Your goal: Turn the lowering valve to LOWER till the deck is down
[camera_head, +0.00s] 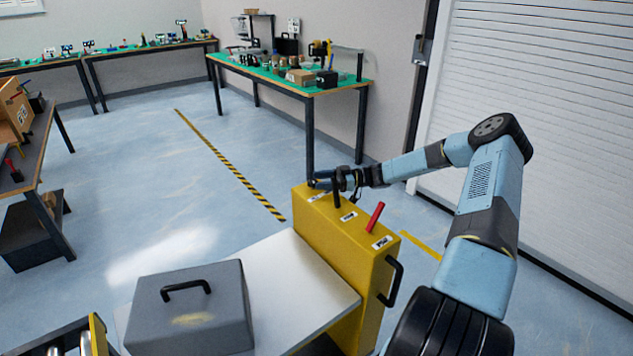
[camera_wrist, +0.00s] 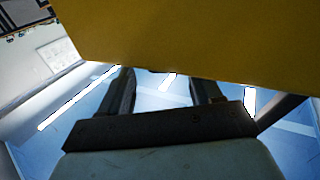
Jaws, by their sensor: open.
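A yellow lift column (camera_head: 345,235) carries small white labels and a red-handled lever (camera_head: 375,217) on its top. The label print is too small to read, and I cannot tell which control is the lowering valve. The pale grey deck (camera_head: 290,265) reaches left from the column, raised above the floor. My gripper (camera_head: 328,182) is at the column's far top end, partly mixed with dark parts there. In the wrist view my gripper (camera_wrist: 162,85) has its two fingers apart, with nothing seen between them. The yellow column (camera_wrist: 190,35) fills the upper part of that view.
A grey case (camera_head: 190,310) with a black handle sits on the deck. A black handle (camera_head: 394,280) sticks out of the column's right side. A workbench (camera_head: 290,85) with parts stands behind. Open floor (camera_head: 150,190) lies to the left.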

